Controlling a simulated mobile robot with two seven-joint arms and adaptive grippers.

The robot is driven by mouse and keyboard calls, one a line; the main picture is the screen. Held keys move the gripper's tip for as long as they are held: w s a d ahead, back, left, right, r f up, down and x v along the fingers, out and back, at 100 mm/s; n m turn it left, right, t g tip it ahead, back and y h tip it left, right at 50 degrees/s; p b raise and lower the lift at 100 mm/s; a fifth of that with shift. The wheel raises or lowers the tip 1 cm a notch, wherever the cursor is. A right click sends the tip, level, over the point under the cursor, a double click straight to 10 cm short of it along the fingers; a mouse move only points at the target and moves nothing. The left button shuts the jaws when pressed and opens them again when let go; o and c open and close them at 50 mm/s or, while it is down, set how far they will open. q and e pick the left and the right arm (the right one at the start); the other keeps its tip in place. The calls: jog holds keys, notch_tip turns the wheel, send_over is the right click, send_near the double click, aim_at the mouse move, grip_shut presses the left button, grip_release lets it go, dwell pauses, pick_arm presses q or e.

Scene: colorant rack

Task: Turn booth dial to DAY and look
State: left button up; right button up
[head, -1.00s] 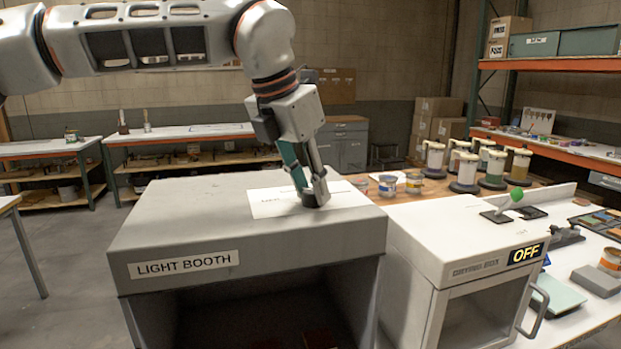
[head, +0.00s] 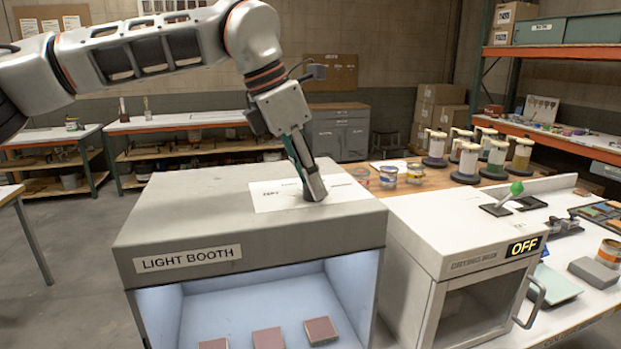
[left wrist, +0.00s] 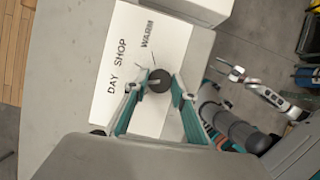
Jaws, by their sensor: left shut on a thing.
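The light booth (head: 140,240) is a grey box whose inside glows cool bluish white. Red-brown panels (head: 268,338) lie on its floor. My left gripper (head: 312,188) points down on the booth top and is shut on the dark round dial (left wrist: 159,80). A white label card (head: 270,197) lies around the dial; in the left wrist view it reads DAY, SHOP and WARM. The dial's pointer cannot be made out clearly. A small forked part at the right of the left wrist view looks like my right gripper (left wrist: 230,72); its opening is unclear.
A white drying box (head: 425,245) with an OFF display (head: 524,246) stands close to the booth's right side. Tins (head: 388,174) and several capped canisters (head: 468,160) stand behind it. Grey floor is open at the left.

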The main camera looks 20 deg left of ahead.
pick_arm(q)
jog(key=shift+f, duration=0.1)
jog(key=o, duration=1.1)
jog(key=shift+r, duration=0.2)
jog(key=v, duration=1.1)
jog(key=shift+s+a+r, duration=0.1)
jog(key=shift+s+r, duration=0.05)
jog(key=shift+r, duration=0.2)
